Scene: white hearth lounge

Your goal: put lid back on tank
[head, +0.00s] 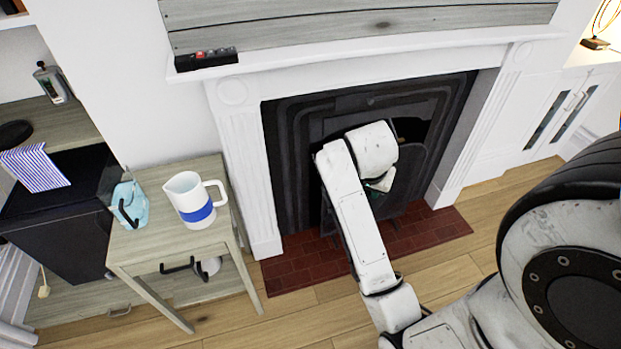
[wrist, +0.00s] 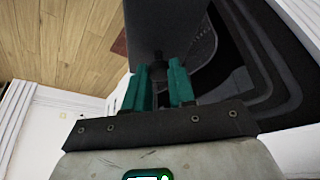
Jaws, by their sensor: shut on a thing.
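My gripper (wrist: 160,78) has teal fingers closed around a small dark piece, seemingly a knob on a flat dark grey panel (wrist: 160,25) beyond the fingertips. This looks like the lid. In the head view, my gripper (head: 382,183) is mostly hidden behind my forearm, in front of the fireplace. A dark grey panel (head: 418,165) shows beside it. No tank can be named with certainty. A dark box (head: 70,225) with a black top stands at the far left, with a striped cloth (head: 35,168) on it.
A small wooden table (head: 170,238) holds a white jug with a blue band (head: 190,199) and a light-blue container with a black handle (head: 130,204). A white object lies on its lower shelf. The fireplace (head: 285,150) stands behind my arm. Bare floor (head: 220,320) lies in front.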

